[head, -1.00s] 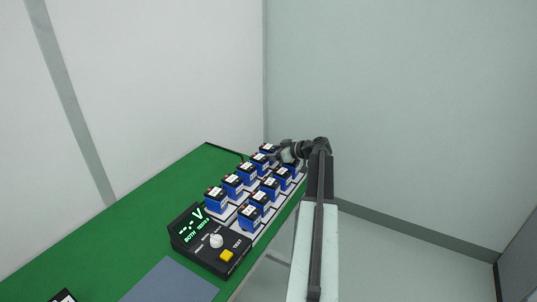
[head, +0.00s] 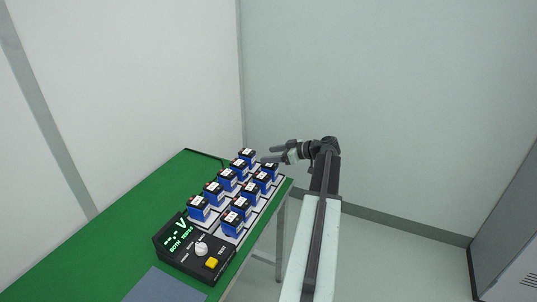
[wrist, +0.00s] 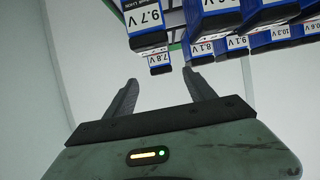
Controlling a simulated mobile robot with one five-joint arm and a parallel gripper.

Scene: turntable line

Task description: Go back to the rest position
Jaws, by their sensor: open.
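My gripper (head: 272,154) is at the far right end of the battery rack, near the table's right edge. It is open and no object shows between its fingers. In the wrist view my gripper (wrist: 160,92) points toward several blue batteries with voltage labels, and its two fingers stand apart. One battery (wrist: 145,20) reads 9.7 V and a smaller one (wrist: 159,62) reads 7.8 V beyond the fingertips.
Blue batteries (head: 226,181) stand in two rows in a white rack on the green table (head: 110,225). A black meter (head: 180,250) with a yellow button (head: 211,263) sits in front. A grey cabinet (head: 505,250) is at the right. The floor between is clear.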

